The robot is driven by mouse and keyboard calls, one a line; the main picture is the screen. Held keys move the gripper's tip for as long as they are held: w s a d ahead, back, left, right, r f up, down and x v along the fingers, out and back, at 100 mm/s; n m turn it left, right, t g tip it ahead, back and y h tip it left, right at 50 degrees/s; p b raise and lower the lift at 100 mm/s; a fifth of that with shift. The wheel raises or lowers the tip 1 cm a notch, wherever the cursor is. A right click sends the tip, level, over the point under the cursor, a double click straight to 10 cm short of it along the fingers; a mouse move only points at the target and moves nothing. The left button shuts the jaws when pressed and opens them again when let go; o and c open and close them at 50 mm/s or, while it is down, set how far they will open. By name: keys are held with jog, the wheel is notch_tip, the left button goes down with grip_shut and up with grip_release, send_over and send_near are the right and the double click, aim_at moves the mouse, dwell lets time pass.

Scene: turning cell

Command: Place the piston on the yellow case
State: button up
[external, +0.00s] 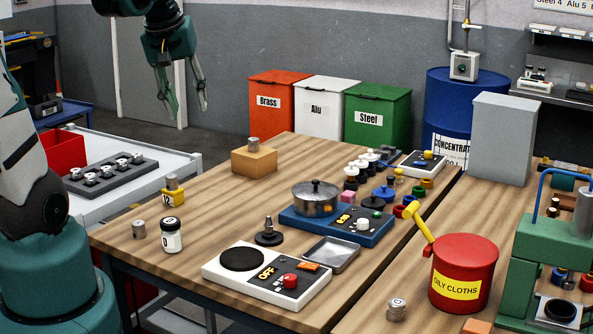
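My gripper (188,112) hangs in the air at the upper left, fingers apart and empty, well above and away from the table objects. A small yellow case (173,198) marked with a number stands near the table's left edge. A short grey metal cylinder (171,183) sits on top of it. Similar metal cylinders, any of which could be the piston, stand on the bare wood at the left (138,230), on a tan block (254,161) as its top piece (253,143), and near the front edge (397,309). I cannot tell which one is the piston.
A hotplate (262,272), a pot (316,200) on a blue heater and a metal tray (332,253) fill the middle. A red bucket (463,270) stands at the right. The wood between tan block and jar is clear.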

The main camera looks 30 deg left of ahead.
jog(key=s+d+r+m+t, duration=0.1)
jog(key=s+d+m+t, duration=0.2)
jog(key=s+d+m, duration=0.3)
jog(key=shift+s+d+r+m+h, duration=0.3)
jog(key=shift+s+d, duration=0.9)
jog(key=shift+s, duration=0.85)
